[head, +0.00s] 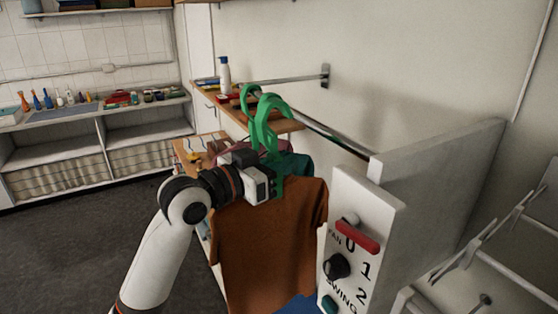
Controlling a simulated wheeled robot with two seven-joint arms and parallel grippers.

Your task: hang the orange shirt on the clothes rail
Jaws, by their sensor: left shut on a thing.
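My left gripper (277,186) is shut at the hanger's lower part, just above the shirt's collar. Two green hooks show close together, rising past the end of a wooden shelf. The metal clothes rail (338,140) runs behind them toward the white panel. Whether a hook rests over the rail cannot be told. A teal garment (297,165) shows behind the shirt's shoulder. My right gripper is out of view.
A white panel with a red handle and knobs (345,260) stands right of the shirt, close to its edge. The wooden shelf (285,126) carries a spray bottle (224,75). A rack (500,235) is at the right. Dark floor lies open at left.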

